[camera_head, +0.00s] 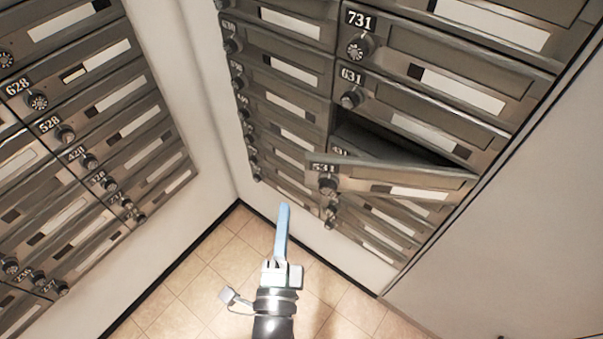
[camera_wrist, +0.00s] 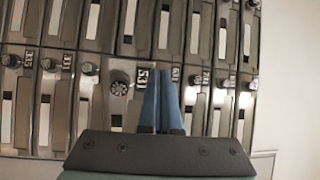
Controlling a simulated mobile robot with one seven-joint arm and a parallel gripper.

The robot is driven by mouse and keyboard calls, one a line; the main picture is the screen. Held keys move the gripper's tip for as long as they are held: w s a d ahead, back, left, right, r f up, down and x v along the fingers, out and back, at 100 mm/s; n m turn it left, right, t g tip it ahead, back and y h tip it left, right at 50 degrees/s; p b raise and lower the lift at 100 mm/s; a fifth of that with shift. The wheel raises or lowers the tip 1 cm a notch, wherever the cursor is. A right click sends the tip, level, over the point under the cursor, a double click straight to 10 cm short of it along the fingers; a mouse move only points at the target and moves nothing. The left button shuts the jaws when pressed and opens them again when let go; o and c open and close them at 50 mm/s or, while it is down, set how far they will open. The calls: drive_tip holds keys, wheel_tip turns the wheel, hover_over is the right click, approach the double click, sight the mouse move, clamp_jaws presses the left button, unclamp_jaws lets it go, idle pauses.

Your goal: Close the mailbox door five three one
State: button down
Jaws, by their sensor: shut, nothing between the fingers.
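The mailbox door 531 (camera_head: 390,182) stands partly open in the right-hand bank in the head view, tilted out from its dark compartment (camera_head: 395,143). Its round lock and number plate are at its left end. My gripper (camera_head: 284,207), with blue fingers, is shut and empty, to the left of and below the door in the head view, apart from it in the picture. In the wrist view the door's lock (camera_wrist: 120,82) and its 531 plate show just left of my closed fingertips (camera_wrist: 166,72). The wrist view does not make clear whether they touch.
Closed mailbox doors surround it, with door 631 (camera_head: 420,103) above. Another bank of closed mailboxes (camera_head: 85,120) is on the left wall. A plain wall (camera_head: 520,220) stands right of the bank. The tiled floor (camera_head: 195,285) is clear.

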drive_tip(key=s+d+f+m+g+h, duration=0.1)
drive_tip(key=s+d+f+m, duration=0.1)
drive_tip(key=s+f, duration=0.25)
approach(309, 176)
drive_tip(key=w, duration=0.4)
drive_tip(key=w+p, duration=0.1)
drive_tip(key=w, duration=0.1)
drive_tip(key=shift+w+d+r, duration=0.15)
drive_tip(key=shift+w+d, duration=0.2)
drive_tip(key=shift+d, duration=0.05)
drive_tip(key=shift+w, duration=0.1)
